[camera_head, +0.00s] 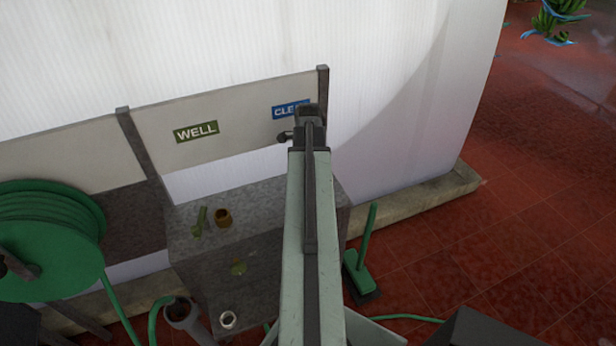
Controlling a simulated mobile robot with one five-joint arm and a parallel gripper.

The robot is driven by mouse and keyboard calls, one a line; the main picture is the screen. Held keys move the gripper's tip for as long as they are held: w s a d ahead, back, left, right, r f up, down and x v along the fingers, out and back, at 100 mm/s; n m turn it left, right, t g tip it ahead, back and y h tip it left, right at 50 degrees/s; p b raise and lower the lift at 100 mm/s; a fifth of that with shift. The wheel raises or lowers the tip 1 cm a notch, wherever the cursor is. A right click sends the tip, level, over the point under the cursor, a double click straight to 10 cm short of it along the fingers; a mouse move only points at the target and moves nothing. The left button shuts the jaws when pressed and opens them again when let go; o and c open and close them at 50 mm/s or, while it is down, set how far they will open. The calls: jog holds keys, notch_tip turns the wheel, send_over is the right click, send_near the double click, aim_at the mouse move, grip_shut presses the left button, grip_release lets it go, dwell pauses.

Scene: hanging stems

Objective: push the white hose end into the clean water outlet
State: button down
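My arm reaches up the middle of the head view, and my gripper (311,112) is at the right end of the panel, in front of the blue sign (284,112). Only "CLE" of the sign's lettering shows. The gripper's fingers are seen from behind, so I cannot tell if they are open or shut or hold anything. A small dark grey fitting (285,136) shows just left of the gripper; I cannot tell what it belongs to. No clean water outlet can be clearly made out around my arm. I cannot identify a white hose end.
A green "WELL" sign (196,131) is on the panel. A grey stone block (258,205) below carries a brass fitting (223,218) and an olive piece (200,222). A pale ring (228,320) is lower down. A green hose reel (50,245) stands left, a green broom (359,262) right.

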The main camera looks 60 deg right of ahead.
jog(key=shift+f+b, duration=0.25)
jog(key=shift+b, duration=0.05)
dwell(0.5)
jog(key=c, duration=0.9)
grip_release()
jog(key=shift+c, duration=0.2)
notch_tip(320, 180, up, 8)
jog(key=p, duration=0.8)
jog(key=shift+f, duration=0.1)
